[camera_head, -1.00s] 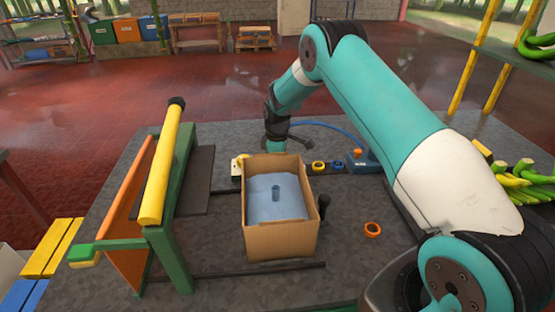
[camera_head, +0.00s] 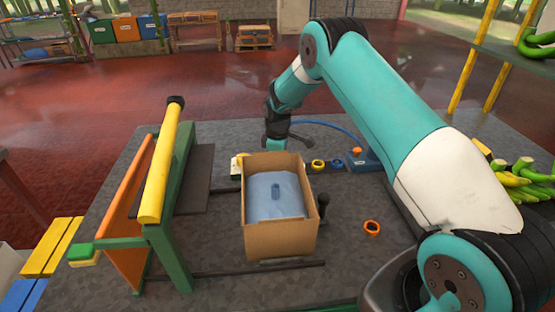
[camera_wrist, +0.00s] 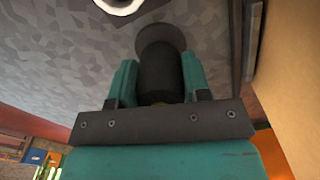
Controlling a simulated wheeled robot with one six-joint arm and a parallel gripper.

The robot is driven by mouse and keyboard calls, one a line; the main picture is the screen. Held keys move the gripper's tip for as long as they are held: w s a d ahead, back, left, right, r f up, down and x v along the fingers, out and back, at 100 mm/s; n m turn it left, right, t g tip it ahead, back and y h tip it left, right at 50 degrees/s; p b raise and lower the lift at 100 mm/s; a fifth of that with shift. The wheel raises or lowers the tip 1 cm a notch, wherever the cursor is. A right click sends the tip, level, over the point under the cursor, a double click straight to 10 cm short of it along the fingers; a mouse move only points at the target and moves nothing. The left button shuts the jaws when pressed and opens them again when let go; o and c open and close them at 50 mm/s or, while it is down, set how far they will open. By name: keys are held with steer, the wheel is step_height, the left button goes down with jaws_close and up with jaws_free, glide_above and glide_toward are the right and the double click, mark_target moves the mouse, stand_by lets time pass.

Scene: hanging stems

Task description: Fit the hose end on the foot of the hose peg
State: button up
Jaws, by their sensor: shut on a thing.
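My gripper shows in the wrist view (camera_wrist: 160,85) with its teal fingers shut on a dark cylindrical piece, which I take to be the hose end (camera_wrist: 158,72). A wider grey round part shows just beyond it; I cannot tell whether this is the peg's foot or whether they touch. In the head view my wrist is behind the cardboard box, and the fingertips are hidden. A thin blue hose (camera_head: 330,125) arcs from the wrist area to a blue block (camera_head: 362,161) on the right. I cannot pick out the hose peg for certain.
The open cardboard box (camera_head: 280,240) has a blue lining with a small blue upright piece inside. An orange ring (camera_head: 372,228) lies to its right. A green stand with a yellow pole (camera_head: 161,165) rises on the left.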

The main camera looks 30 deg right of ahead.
steer(key=shift+f+b, duration=0.45)
steer(key=shift+f, duration=0.2)
stand_by(0.4)
steer(key=o, duration=1.6)
steer(key=shift+r, duration=0.2)
steer(key=shift+r+p, duration=0.85)
steer(key=shift+r, duration=0.4)
steer(key=shift+r, duration=0.1)
steer(key=shift+r+p, duration=1.75)
steer(key=shift+r, duration=1.25)
